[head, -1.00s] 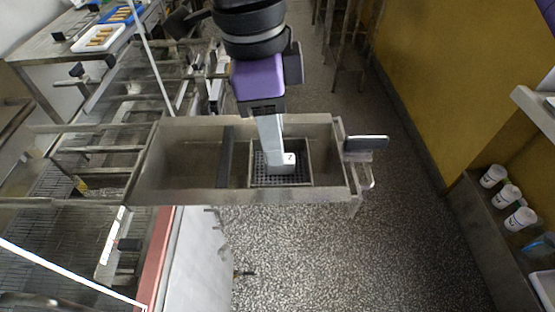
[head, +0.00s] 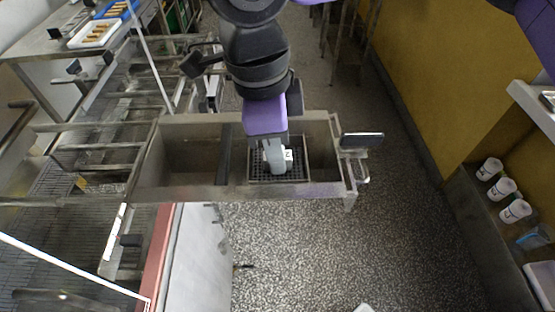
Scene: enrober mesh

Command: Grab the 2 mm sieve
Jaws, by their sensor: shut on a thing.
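A sieve with a metal frame and dark mesh (head: 299,175) sits inside the long steel trough in the middle of the head view. A white tag (head: 289,155) at the sieve carries a mark that looks like a 2. My gripper (head: 277,168) reaches down into the trough over the sieve, next to the tag. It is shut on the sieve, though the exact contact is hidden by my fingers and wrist. I cannot tell whether the sieve is raised off the trough floor.
The steel trough (head: 180,193) has a dark divider bar (head: 224,155) left of the sieve and a flat plate (head: 362,140) at its right end. A wire-belt machine (head: 60,235) stands left. White cups (head: 502,188) stand on the right shelf.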

